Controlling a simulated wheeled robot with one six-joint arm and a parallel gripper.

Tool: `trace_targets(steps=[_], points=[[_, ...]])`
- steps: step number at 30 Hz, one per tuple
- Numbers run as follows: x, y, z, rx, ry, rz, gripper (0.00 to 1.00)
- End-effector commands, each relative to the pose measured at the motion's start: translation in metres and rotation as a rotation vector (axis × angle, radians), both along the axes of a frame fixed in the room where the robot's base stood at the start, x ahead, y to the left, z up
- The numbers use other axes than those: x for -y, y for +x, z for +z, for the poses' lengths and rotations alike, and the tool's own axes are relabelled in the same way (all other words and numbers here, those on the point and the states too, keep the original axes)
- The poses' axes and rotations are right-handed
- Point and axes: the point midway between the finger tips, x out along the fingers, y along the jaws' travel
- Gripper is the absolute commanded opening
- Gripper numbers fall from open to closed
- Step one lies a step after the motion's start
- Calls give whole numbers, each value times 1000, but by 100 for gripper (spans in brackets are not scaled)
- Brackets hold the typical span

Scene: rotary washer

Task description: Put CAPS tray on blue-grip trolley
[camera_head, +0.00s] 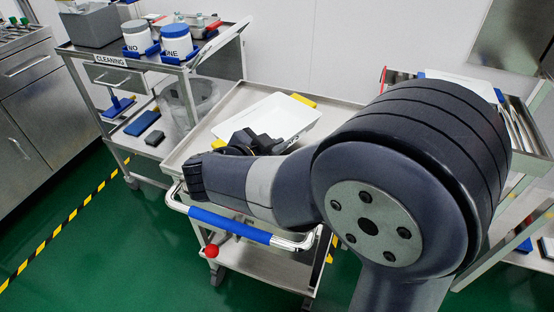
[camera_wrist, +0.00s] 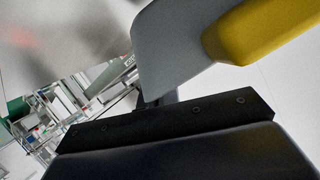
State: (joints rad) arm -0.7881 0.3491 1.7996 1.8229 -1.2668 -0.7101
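The white tray (camera_head: 280,113) with yellow grips is over the top shelf of the trolley with the blue grip (camera_head: 229,224). I cannot tell whether it rests on the shelf or is held just above it. Dark lettering on its near side is too small to read. My gripper (camera_head: 262,144) is at the tray's near edge, partly hidden by my own arm. In the wrist view a yellow grip (camera_wrist: 265,30) is very close, beside a grey surface. The fingertips are not clear, so I cannot tell if they are shut on the tray.
A cleaning trolley (camera_head: 112,76) with tubs and boxes stands to the left. Another trolley (camera_head: 535,150) is at the right, partly behind my arm. A steel cabinet (camera_head: 30,110) is at the far left. Green floor is clear at the front left, by a yellow-black line.

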Motion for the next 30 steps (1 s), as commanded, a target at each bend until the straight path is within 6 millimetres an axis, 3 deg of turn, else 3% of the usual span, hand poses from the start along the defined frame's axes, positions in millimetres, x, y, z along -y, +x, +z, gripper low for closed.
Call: trace_targets(steps=[6, 19, 27, 30], points=[[0, 0, -38, -2, -2, 0, 0], [0, 0, -44, -1, -1, 0, 0], [0, 0, -43, -1, 0, 1, 24], [0, 0, -43, -1, 0, 1, 24]])
